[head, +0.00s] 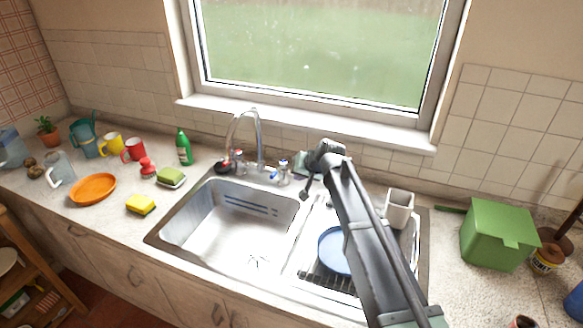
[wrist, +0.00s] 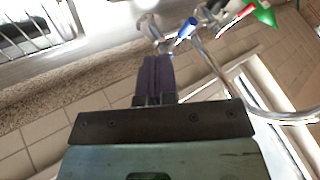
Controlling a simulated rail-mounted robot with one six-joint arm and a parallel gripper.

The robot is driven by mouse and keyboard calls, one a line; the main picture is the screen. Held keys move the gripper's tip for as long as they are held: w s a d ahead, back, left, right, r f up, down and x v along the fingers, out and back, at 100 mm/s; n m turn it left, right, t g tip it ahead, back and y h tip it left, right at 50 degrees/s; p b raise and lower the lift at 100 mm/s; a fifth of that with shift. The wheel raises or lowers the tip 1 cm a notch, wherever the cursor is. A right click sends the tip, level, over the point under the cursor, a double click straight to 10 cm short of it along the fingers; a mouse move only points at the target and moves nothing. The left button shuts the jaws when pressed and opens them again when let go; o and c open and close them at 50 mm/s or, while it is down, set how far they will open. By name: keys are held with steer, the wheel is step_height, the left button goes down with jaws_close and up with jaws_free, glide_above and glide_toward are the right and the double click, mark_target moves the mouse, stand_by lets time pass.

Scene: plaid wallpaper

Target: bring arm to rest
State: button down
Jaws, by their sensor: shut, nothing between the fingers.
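My gripper (wrist: 155,62) shows in the wrist view with its two dark purple fingers pressed together and nothing between them. Behind the fingertips in that view are the chrome tap (wrist: 205,55) and its blue-marked handle (wrist: 186,28). In the head view my arm reaches from the lower right over the drainer side of the sink, its wrist end near the wall behind the drainer. The fingers are too small to make out clearly there. The gap between fingertips and tap handle cannot be judged.
The sink basin (head: 235,228) is empty. A blue plate (head: 331,250) and a pale cup (head: 399,208) stand on the drainer, partly near my arm. A green bin (head: 497,235) is at right. A green bottle (head: 183,147), sponges and an orange plate (head: 93,189) are left.

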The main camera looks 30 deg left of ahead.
steer(key=shift+v, duration=0.8)
steer(key=s+d+f+m+g+h, duration=0.1)
steer(key=s+d, duration=0.6)
steer(key=d, duration=0.9)
steer(key=s+d+f+m+g+h, duration=0.1)
steer(key=s+d+h, duration=0.3)
steer(key=d, duration=1.2)
steer(key=s+d+f+m+h, duration=0.2)
steer(key=s+d, duration=0.7)
steer(key=d, duration=0.8)
steer(key=shift+s+f+m+g, duration=0.2)
steer(key=shift+s+m+g, duration=0.2)
steer(key=shift+m, duration=0.2)
